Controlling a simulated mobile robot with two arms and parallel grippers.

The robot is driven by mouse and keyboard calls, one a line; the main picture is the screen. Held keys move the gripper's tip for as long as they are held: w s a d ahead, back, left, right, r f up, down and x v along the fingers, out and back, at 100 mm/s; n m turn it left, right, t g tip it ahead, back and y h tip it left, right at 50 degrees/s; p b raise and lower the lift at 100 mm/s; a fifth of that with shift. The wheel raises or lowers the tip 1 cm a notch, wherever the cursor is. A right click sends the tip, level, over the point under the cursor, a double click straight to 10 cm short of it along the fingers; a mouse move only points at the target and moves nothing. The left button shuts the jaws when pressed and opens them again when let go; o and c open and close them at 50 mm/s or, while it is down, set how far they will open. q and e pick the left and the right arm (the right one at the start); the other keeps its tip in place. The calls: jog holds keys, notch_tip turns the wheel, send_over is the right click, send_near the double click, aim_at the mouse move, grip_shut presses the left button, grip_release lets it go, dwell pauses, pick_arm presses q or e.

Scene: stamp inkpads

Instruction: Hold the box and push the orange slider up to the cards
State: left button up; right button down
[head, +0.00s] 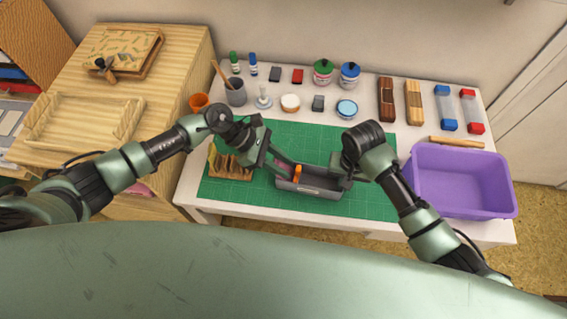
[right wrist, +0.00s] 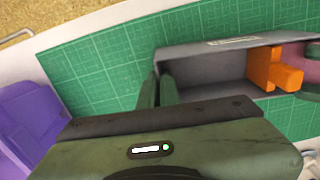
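The grey box (head: 312,190) lies on the green cutting mat, long side across the picture. The orange slider (head: 297,174) stands inside it, left of the middle; it also shows in the right wrist view (right wrist: 272,72). The pinkish cards (right wrist: 298,54) are at the box's left end in the head view, close beside the slider and partly hidden. My right gripper (right wrist: 158,90) is shut on the box's right end wall, one finger inside and one outside. My left gripper (head: 282,163) is over the box's left end, by the cards; its finger gap is unclear.
A purple bin (head: 460,182) stands at the table's right end. A wooden rack (head: 231,167) is left of the box. Inkpads, jars, stamps and bottles line the back. The mat (head: 375,205) is clear at the right.

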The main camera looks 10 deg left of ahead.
pick_arm(q)
jog(key=v, duration=0.8)
jog(key=shift+f, duration=0.1)
